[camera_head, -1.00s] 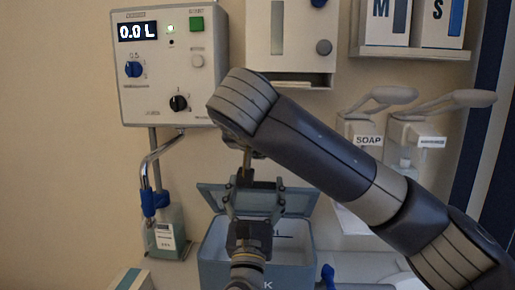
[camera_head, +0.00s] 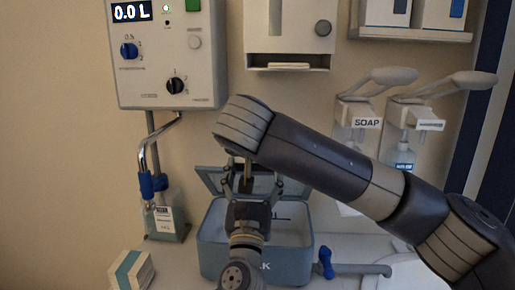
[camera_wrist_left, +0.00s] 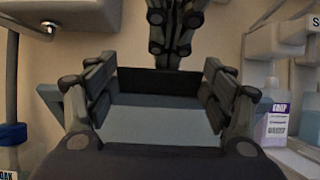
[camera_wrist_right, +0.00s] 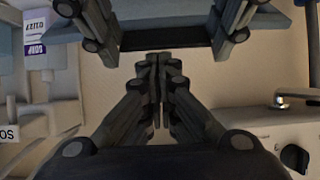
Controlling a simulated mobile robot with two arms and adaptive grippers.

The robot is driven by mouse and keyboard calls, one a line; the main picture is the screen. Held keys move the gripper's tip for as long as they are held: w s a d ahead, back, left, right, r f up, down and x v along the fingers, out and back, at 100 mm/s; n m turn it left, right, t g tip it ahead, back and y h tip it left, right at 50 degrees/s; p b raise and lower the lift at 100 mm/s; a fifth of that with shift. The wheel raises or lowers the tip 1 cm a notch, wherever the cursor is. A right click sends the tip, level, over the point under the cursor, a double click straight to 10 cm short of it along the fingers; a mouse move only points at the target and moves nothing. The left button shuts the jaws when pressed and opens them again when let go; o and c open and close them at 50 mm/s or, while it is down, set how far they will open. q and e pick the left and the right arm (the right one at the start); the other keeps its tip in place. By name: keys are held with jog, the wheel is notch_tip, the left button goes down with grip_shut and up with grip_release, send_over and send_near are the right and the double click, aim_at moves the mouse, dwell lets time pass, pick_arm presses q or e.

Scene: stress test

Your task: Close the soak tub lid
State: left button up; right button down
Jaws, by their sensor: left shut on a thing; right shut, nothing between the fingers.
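The soak tub (camera_head: 288,262) is a blue-grey box on the counter, seen in the head view. Its lid (camera_head: 210,181) stands open, tilted up at the back of the tub. My left gripper (camera_head: 256,182) reaches over the tub from the front and is shut on the lid. In the left wrist view the lid panel (camera_wrist_left: 155,118) shows between its fingers. My right gripper (camera_wrist_right: 154,62) is shut and empty in the right wrist view, close to the lid and the left fingers. In the head view its tips are partly hidden by the arms.
A wall unit (camera_head: 165,60) reading 0.0 L hangs at the upper left, with a pipe and a bottle (camera_head: 165,223) below. A small box (camera_head: 131,270) is left of the tub. A blue-handled tap (camera_head: 326,262) is at its right. Soap dispensers (camera_head: 358,112) hang at the right.

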pick_arm(q)
jog(key=shift+w+f, duration=0.1)
jog(key=shift+f, duration=0.15)
jog(key=shift+a, duration=0.1)
jog(key=shift+r, duration=0.1)
pick_arm(e)
jog(key=shift+s+a+f, duration=0.15)
jog(key=shift+s+f, duration=0.55)
jog(key=shift+s, duration=0.1)
pick_arm(q)
jog(key=o, duration=1.4)
jog(key=shift+o, duration=0.6)
jog(key=shift+w, duration=0.1)
pick_arm(e)
jog(key=shift+w, duration=0.25)
